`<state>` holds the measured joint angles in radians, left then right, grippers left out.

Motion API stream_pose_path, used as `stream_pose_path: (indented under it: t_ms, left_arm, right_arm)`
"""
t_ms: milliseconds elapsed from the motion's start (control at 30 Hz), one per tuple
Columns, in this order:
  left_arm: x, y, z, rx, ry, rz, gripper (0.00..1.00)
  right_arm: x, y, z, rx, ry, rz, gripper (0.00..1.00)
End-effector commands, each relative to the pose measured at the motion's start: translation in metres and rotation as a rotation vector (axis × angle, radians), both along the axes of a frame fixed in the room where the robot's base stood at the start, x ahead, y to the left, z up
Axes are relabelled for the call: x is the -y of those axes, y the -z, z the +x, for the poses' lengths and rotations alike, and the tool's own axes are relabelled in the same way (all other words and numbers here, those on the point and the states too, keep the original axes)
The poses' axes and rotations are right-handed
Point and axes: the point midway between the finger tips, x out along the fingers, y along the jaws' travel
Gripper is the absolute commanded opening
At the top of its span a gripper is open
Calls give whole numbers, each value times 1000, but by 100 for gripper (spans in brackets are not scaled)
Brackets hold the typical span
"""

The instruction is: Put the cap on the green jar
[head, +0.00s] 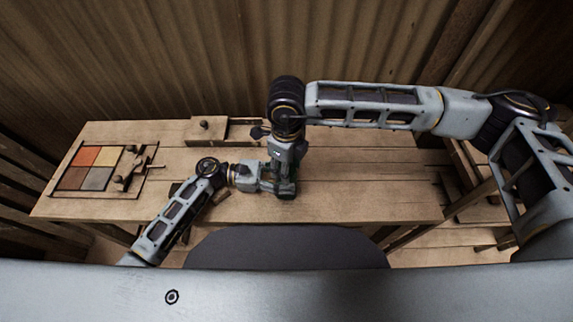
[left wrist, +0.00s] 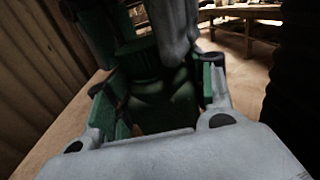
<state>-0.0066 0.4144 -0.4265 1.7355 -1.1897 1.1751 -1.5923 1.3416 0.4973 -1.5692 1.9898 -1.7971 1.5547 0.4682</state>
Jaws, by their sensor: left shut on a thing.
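My left gripper (head: 280,187) is over the front middle of the bench. In the left wrist view its fingers are closed around a dark green rounded thing (left wrist: 165,112), which looks like the green jar. My right gripper (head: 285,165) comes down from above at the same spot, and its grey and green parts also fill the top of the left wrist view (left wrist: 178,30). Whether its fingers are open or shut is hidden.
The wooden bench (head: 370,190) is clear to the right. At its left lies a board with four coloured tiles (head: 88,168) and a small wooden press (head: 132,170). A wooden block with a dark knob (head: 204,128) stands at the back. A corrugated wall (head: 200,60) is behind.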

Motion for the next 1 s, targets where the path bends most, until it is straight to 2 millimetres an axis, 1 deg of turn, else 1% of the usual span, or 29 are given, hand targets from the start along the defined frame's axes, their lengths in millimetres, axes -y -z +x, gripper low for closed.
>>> stream_pose_path:
  t_ms: [167, 1000]
  left_arm:
    - [0, 0, 0, 0, -1, 0, 0]
    - [0, 0, 0, 0, -1, 1, 0]
  right_arm:
    - [0, 0, 0, 0, 91, 1, 36]
    - [0, 0, 0, 1, 776, 0, 36]
